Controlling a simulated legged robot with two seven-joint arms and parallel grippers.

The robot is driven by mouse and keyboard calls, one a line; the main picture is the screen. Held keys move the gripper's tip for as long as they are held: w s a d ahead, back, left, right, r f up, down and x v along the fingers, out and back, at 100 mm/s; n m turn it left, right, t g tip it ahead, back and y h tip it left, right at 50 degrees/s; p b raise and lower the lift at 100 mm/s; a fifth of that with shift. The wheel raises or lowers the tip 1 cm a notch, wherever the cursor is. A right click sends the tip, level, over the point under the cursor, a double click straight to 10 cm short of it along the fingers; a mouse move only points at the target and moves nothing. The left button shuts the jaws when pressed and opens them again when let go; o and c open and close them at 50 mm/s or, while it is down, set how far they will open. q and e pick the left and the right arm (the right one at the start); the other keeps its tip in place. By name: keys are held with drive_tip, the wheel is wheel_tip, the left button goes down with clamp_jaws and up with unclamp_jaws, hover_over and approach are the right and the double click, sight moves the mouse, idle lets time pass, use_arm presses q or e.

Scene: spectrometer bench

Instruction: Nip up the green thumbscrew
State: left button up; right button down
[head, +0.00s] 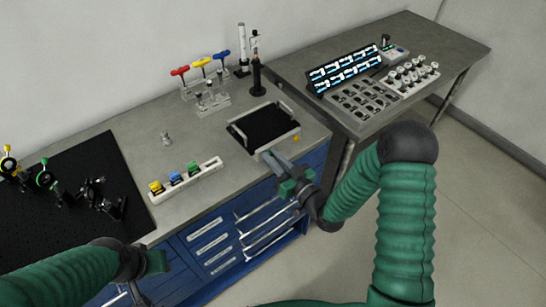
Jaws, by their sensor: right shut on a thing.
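The green thumbscrew (43,161) is a small green knob on a black optical mount on the black breadboard at far left. A second green spot shows lower on that mount. My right gripper (270,157) is far from it, at the near edge of the black tray with pale rims (292,133). Its fingers look closed at the tray's near rim; the exact contact is too small to make out. My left gripper (138,290) is low at the left, in front of the blue cabinet, and its jaw opening is not clear.
The black breadboard (95,155) also carries a yellow-knobbed mount (8,163) and a dark mount (98,195). A white holder (210,167) bears coloured blocks. Red, yellow and blue T-handles (222,54) stand at the back. A side table (440,35) is at right.

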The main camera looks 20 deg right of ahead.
drive_tip(key=m, duration=0.4)
drive_tip(key=shift+f+m+p, duration=0.1)
drive_tip(key=shift+m+p, duration=0.2)
drive_tip(key=shift+m, duration=0.1)
drive_tip(key=m+p, duration=0.1)
drive_tip(key=m, duration=0.4)
drive_tip(key=shift+s, duration=0.1)
drive_tip(key=m+p, duration=0.1)
drive_tip(key=m, duration=0.4)
drive_tip(key=shift+f, duration=0.1)
drive_tip(key=m, duration=0.4)
drive_tip(key=shift+f+m+p, duration=0.1)
drive_tip(key=shift+m+p, duration=0.2)
drive_tip(key=shift+p, duration=0.1)
drive_tip(key=c, duration=1.6)
unclamp_jaws()
drive_tip(key=shift+o, duration=1.1)
drive_tip(key=shift+d, duration=0.1)
